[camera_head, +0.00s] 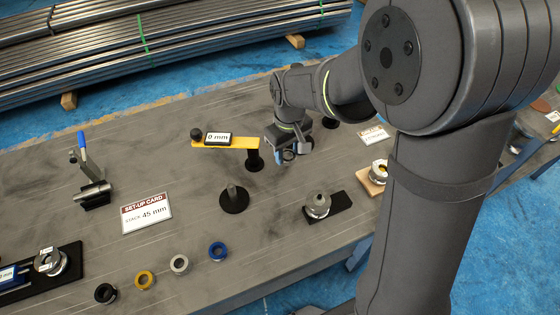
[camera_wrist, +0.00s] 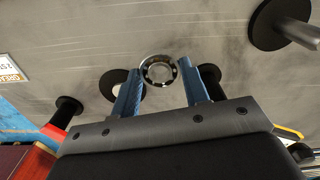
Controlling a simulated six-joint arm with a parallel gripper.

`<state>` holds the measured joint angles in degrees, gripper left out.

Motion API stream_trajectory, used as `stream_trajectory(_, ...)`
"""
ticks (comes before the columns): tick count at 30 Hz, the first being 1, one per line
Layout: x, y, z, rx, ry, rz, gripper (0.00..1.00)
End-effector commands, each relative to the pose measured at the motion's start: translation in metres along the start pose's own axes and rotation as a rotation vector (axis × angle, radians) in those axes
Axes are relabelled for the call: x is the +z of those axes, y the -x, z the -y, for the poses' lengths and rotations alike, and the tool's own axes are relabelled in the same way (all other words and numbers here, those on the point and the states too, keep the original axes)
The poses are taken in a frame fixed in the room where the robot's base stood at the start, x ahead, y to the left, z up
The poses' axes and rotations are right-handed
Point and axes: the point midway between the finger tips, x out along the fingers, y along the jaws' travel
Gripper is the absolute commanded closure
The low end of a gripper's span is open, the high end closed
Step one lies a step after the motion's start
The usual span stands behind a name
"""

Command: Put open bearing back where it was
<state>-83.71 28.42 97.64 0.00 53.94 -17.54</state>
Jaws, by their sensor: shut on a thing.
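My gripper (camera_head: 289,154) is raised over the bench, to the right of the yellow gauge arm. Its blue fingers are shut on a ring-shaped open bearing (camera_wrist: 158,71), a steel ring with balls showing and an open centre. In the wrist view the bearing sits between the two fingertips (camera_wrist: 160,85). In the head view it shows only as a small dark ring (camera_head: 288,156). I cannot tell its exact height above the bench.
A black post on a round base (camera_head: 234,199) stands left of my gripper, near a yellow arm (camera_head: 230,143) with a 0 mm display. A metal part on a black pad (camera_head: 318,205) is in front. A set-up card (camera_head: 146,213) reads 45 mm. Several coloured rings line the front.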

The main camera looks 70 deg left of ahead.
Motion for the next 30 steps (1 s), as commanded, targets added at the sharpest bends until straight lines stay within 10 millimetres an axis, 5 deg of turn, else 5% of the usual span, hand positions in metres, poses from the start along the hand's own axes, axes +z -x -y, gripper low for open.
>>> stream_trajectory(6, -0.016, -0.013, 0.014, 0.0, 0.0, 0.001, 0.83)
stream_trajectory(16, -0.017, -0.051, 0.014, 0.0, 0.0, 0.002, 0.83)
stream_trajectory(28, -0.017, -0.057, 0.014, 0.0, 0.0, 0.0, 0.83)
stream_trajectory(29, -0.017, -0.057, 0.014, 0.0, 0.0, 0.0, 0.53)
stream_trajectory(30, -0.017, -0.056, 0.014, 0.0, 0.0, 0.0, 0.45)
